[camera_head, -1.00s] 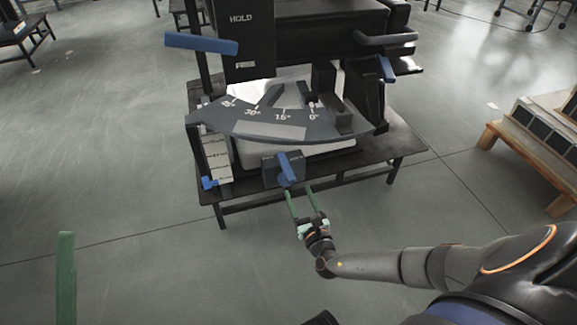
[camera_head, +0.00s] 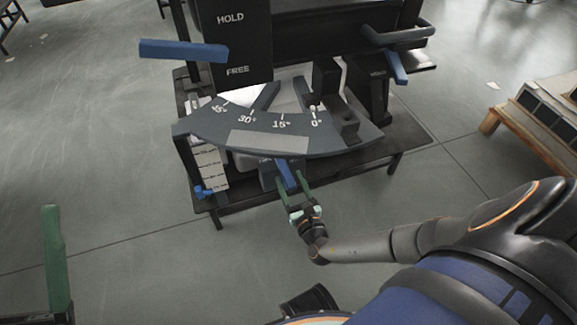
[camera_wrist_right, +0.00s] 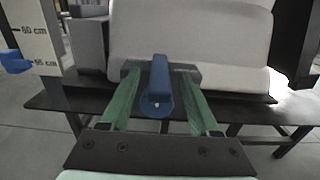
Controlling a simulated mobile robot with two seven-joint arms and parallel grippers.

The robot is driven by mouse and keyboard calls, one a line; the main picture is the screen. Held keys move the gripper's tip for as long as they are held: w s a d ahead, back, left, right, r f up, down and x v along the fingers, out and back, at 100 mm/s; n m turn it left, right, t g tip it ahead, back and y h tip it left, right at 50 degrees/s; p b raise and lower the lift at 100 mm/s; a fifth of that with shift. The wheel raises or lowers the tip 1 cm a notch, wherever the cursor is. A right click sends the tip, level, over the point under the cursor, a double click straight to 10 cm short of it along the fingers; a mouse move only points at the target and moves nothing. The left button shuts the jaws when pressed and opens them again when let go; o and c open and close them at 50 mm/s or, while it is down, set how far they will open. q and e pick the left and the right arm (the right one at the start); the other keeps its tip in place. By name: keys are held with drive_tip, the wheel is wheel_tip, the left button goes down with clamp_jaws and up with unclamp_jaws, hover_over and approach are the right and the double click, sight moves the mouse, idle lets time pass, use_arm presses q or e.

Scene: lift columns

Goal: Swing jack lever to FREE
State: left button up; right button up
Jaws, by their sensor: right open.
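A blue lever (camera_head: 285,175) sits on a small dark box (camera_head: 268,176) low at the bench front. It also shows in the right wrist view (camera_wrist_right: 160,85), pointing toward the camera. My right gripper (camera_head: 292,181) is open, with its green fingers on either side of this lever; I see no clear contact. A second blue lever (camera_head: 183,50) sticks out left from a black panel (camera_head: 232,45) marked HOLD and FREE, level between the two words. I cannot tell which lever is the jack lever. One green finger of my left gripper (camera_head: 56,260) shows at lower left.
A grey angle plate (camera_head: 270,142) marked in degrees overhangs the dark box. A dark bench (camera_head: 395,150) carries the machine. A scale with a blue pointer (camera_head: 203,191) stands at its left. A wooden rack (camera_head: 490,122) is at right. The floor at left is clear.

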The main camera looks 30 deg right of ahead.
drive_tip(key=shift+w, duration=0.1)
drive_tip(key=shift+c, duration=0.3)
clamp_jaws()
idle(1.2)
